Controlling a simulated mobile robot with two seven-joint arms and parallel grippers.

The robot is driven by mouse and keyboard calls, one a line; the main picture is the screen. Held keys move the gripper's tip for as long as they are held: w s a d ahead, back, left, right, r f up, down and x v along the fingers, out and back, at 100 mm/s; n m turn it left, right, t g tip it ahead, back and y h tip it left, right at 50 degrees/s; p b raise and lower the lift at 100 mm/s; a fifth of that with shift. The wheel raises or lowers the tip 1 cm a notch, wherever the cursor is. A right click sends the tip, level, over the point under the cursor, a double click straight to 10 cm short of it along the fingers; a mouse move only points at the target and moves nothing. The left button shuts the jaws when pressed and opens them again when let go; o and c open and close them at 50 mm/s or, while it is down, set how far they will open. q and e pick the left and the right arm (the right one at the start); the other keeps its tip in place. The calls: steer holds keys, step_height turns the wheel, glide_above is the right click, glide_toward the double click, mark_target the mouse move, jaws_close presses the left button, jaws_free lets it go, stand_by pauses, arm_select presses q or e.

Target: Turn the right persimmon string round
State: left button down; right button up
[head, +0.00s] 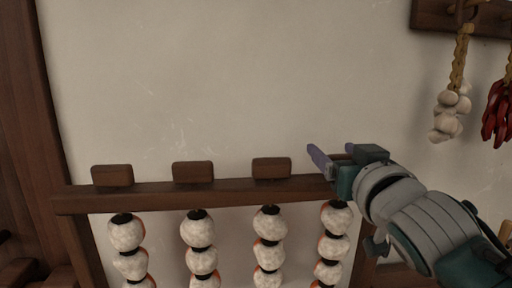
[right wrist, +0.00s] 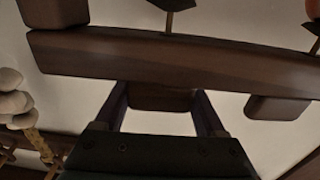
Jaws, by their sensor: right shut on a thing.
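The right persimmon string (head: 333,247) hangs under the right end of a dark wooden rail (head: 230,190). Its fruits look mostly white, with orange along the left edge. My right gripper (head: 335,162) is above that end of the rail. In the right wrist view its two fingers (right wrist: 162,112) stand on either side of a wooden block (right wrist: 160,97) on the rail and are shut on it. The gripper mostly hides this block in the head view. The string's lower end is out of frame. My left gripper is not in view.
Several more whitish strings, such as the one beside it (head: 268,256), hang to the left, each below a wooden block (head: 271,168). Garlic (head: 451,112) and red chillies (head: 496,112) hang at the upper right. The wall (head: 220,80) above the rail is bare.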

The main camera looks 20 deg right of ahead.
steer(key=shift+y, duration=0.3)
steer(key=o, duration=1.3)
steer(key=shift+s, duration=0.1)
steer(key=b+v, duration=0.1)
steer(key=v, duration=0.8)
steer(key=shift+s+a+b, duration=0.15)
steer(key=shift+s+b, duration=0.15)
steer(key=shift+s, duration=0.05)
